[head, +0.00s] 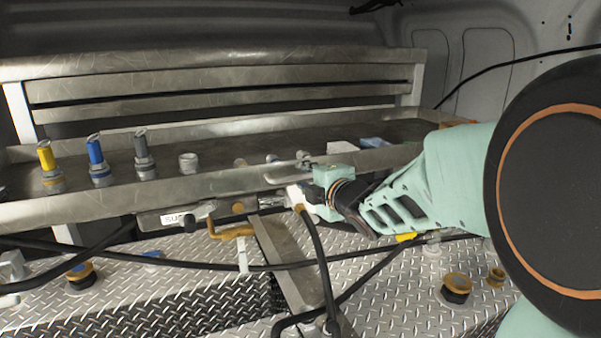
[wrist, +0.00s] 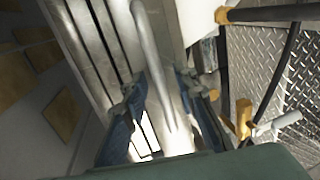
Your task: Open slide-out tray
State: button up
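The long scratched metal tray (head: 95,209) runs across the head view, with a raised front lip. It is probably the slide-out tray. My gripper (head: 303,178) is at its front lip, right of the middle, seen from the side. In the wrist view my gripper (wrist: 162,98) has its two dark fingers apart, one on each side of a rounded grey metal bar (wrist: 152,60). A gap shows between the bar and the right finger; whether the left finger touches it I cannot tell. The fingertips are partly hidden in the head view.
Yellow (head: 46,157), blue (head: 96,153) and grey (head: 141,148) topped fittings stand on the tray's left. Black hoses (head: 318,262) cross the diamond-plate surface (head: 190,275) below. A brass-coloured valve handle (head: 232,232) sits below the lip, left of my gripper.

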jog(key=shift+w+a, duration=0.1)
jog(key=shift+w, duration=0.2)
grip_shut()
dwell(0.4)
